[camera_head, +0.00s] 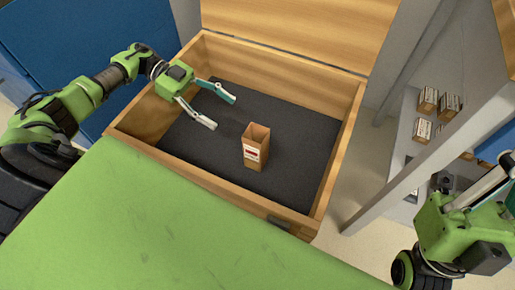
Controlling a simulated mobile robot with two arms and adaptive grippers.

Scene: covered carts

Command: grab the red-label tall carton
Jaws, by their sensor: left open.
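The tall carton (255,147) is brown and open at the top, with a white and red label on its front. It stands upright on the dark floor of an open wooden box (342,150). My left gripper (225,111) is open and empty over the left part of the box, up and to the left of the carton, apart from it. My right gripper (500,183) is at the right edge, partly cut off, away from the box; its finger opening is unclear.
The box lid (300,28) stands raised at the back. A green surface (170,225) fills the front. A shelf with several small cartons (428,100) is at the right, behind a grey post (425,165). The box floor around the carton is clear.

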